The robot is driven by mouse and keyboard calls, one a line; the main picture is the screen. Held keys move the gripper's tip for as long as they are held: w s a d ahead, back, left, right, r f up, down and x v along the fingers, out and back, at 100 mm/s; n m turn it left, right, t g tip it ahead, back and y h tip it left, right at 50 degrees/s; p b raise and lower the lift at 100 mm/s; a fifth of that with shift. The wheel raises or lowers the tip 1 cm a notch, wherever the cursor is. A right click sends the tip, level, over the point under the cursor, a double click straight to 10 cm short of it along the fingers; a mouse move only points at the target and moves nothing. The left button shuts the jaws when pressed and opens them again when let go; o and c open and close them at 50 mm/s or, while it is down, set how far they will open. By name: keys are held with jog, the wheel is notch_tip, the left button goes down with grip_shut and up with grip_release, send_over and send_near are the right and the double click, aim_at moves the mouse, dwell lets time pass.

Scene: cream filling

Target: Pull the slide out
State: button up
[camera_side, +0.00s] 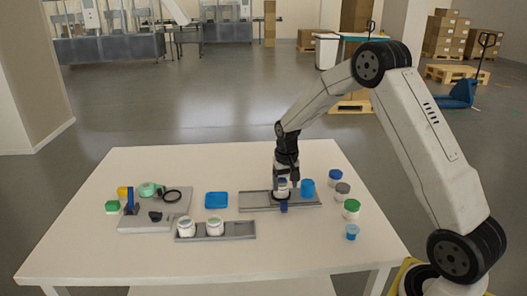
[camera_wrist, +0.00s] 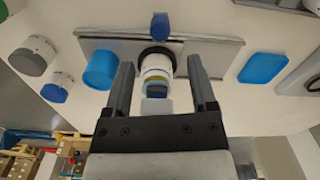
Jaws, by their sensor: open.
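The slide is a grey metal plate (camera_side: 256,201) with a blue knob (camera_side: 284,206) at its front edge. It also shows in the wrist view (camera_wrist: 215,58), with its knob (camera_wrist: 160,26) at the far side. A small white jar (camera_side: 282,186) stands on it in a black ring; in the wrist view the jar (camera_wrist: 157,67) sits between my fingers. My gripper (camera_side: 287,182) points down over the slide. In the wrist view it (camera_wrist: 160,65) is open, a finger on each side of the jar with gaps showing.
A blue cup (camera_side: 307,188) stands close on the right of my gripper. Several lidded jars (camera_side: 351,208) line the right side. A blue tray (camera_side: 216,200), a rack with two white jars (camera_side: 238,230) and a grey board with tools (camera_side: 135,222) lie left. The front table is clear.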

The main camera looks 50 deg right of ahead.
aim_at(284, 204)
jog(key=shift+f, duration=0.15)
jog(key=shift+f, duration=3.75)
jog(key=shift+c, duration=0.2)
grip_shut()
